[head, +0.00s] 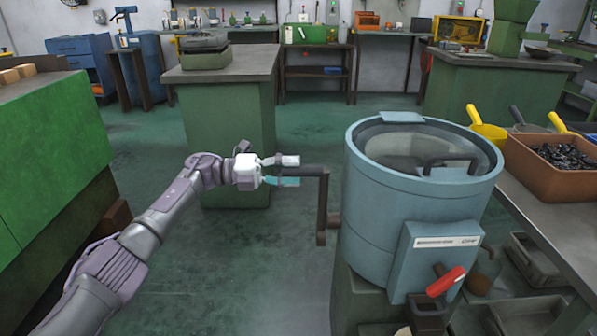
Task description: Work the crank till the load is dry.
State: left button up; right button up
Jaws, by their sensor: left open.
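The blue-grey drum machine (385,235) stands right of centre. A dark crank (322,205) sticks out of its left side, and its handle points left. My left gripper (285,171) is open at the handle's left end, with one finger above and one below it. I cannot tell whether the fingers touch the handle. The drum's top has a round, clear-looking window (400,150); the load inside cannot be made out. A red-handled lever (445,282) is on the drum's front, below a labelled box (440,255). My right gripper is not in view.
A brown bin of small dark parts (555,185) and a yellow scoop (486,130) are on the bench at right. A green pedestal (232,130) stands behind my gripper. A green cabinet (50,150) is at left.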

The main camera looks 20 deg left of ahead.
pick_arm(q)
jog(key=v, duration=1)
